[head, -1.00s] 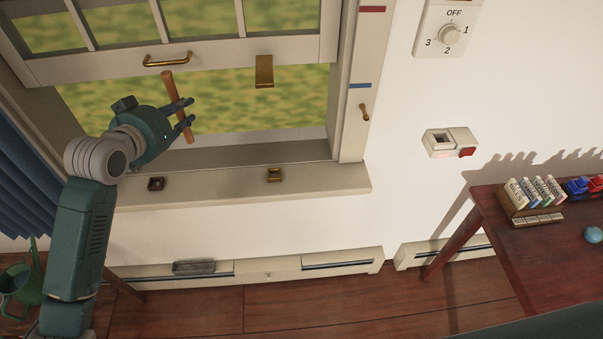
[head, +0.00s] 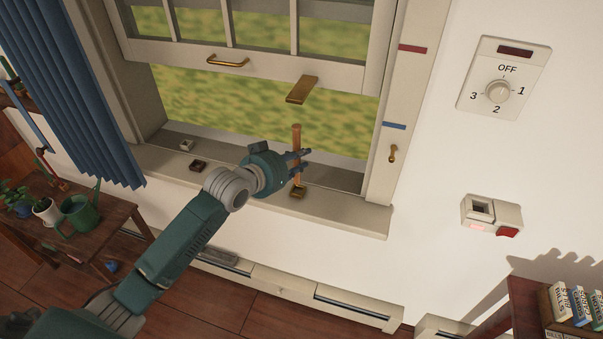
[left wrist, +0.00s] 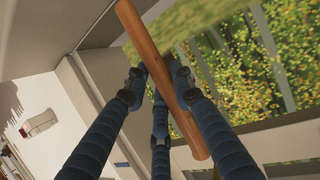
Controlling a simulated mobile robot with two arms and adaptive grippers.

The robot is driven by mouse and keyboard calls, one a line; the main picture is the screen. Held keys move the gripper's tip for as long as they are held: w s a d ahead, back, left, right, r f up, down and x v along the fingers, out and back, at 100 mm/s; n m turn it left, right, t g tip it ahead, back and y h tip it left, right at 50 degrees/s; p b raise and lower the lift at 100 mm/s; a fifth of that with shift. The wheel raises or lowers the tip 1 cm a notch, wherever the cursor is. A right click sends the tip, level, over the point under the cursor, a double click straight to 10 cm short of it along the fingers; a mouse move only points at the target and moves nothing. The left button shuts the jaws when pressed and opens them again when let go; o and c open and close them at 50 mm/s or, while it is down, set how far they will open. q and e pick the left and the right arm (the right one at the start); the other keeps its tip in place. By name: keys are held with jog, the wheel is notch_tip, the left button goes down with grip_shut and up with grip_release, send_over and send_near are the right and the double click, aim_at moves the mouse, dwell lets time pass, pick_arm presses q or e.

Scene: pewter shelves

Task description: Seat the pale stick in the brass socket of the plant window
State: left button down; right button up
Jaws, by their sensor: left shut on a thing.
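The stick (head: 296,137) is a plain tan-brown wooden rod, standing near upright at the open plant window. My left gripper (head: 301,161) is shut on its middle. The brass socket (head: 298,192) sits on the window sill (head: 345,207), directly below the stick in the head view. The stick's lower end appears at or just above the socket; I cannot tell whether it is inside. In the left wrist view the stick (left wrist: 160,70) lies slanted between my dark blue fingers, and the socket is not clear there. My right gripper is not in view.
A dark socket (head: 198,165) and a white socket (head: 187,145) sit further left on the sill. The raised sash (head: 260,75) has a brass bracket (head: 302,90) above the stick. A blue curtain (head: 75,90) hangs left. The sill right of the brass socket is clear.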

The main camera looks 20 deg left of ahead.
pick_arm(q)
jog(key=shift+d+f, duration=0.1)
jog(key=shift+f, duration=2.3)
jog(key=c, duration=1.5)
grip_release()
jog(key=shift+o, duration=0.2)
jog(key=shift+r, duration=0.1)
jog(key=shift+s+r, duration=0.1)
jog(key=shift+r, duration=0.05)
jog(key=v, duration=1.2)
jog(key=shift+b, duration=0.45)
